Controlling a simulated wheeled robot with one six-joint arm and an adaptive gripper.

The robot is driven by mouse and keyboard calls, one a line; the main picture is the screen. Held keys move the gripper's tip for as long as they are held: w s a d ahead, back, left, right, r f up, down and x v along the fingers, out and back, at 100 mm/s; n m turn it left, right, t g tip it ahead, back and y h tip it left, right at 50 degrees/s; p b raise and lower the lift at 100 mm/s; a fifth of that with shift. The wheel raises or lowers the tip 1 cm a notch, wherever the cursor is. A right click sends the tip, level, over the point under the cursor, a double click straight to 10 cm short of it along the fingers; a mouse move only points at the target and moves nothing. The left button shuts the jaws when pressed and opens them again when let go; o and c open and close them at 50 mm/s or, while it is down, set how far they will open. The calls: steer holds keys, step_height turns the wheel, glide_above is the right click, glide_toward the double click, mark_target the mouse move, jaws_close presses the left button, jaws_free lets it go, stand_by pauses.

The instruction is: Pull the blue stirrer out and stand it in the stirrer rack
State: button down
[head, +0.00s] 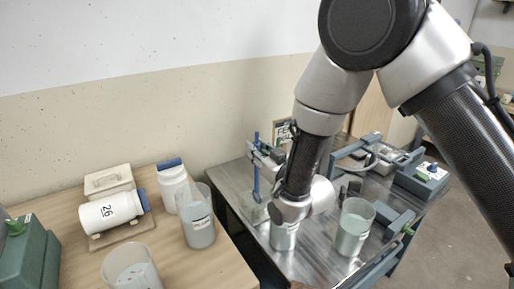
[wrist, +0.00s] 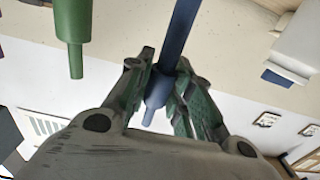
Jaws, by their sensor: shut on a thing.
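The blue stirrer (head: 256,178) stands about upright in the head view, at the left end of the metal table. My gripper (wrist: 160,75) is shut on it near one end, as the wrist view shows, with a narrow tip of the stirrer (wrist: 180,25) sticking out between the fingers. In the head view my gripper (head: 265,156) is at the upper part of the stirrer, partly behind my wrist. The stirrer's lower end is near a clear-looking piece; I cannot tell whether it is inside anything. I cannot pick out the stirrer rack with certainty.
Two buckets, one (head: 284,236) below my wrist and one (head: 355,228) to its right, stand on the metal table (head: 312,262). A wooden table (head: 200,268) at left holds a clear jug (head: 198,225), white bottles (head: 172,185) and a tub (head: 130,268). A green part (wrist: 72,30) hangs near my gripper.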

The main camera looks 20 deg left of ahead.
steer(key=shift+f, duration=2.15)
stand_by(1.0)
steer(key=c, duration=1)
jaws_free()
steer(key=shift+c, duration=0.2)
steer(key=v, duration=0.8)
stand_by(0.7)
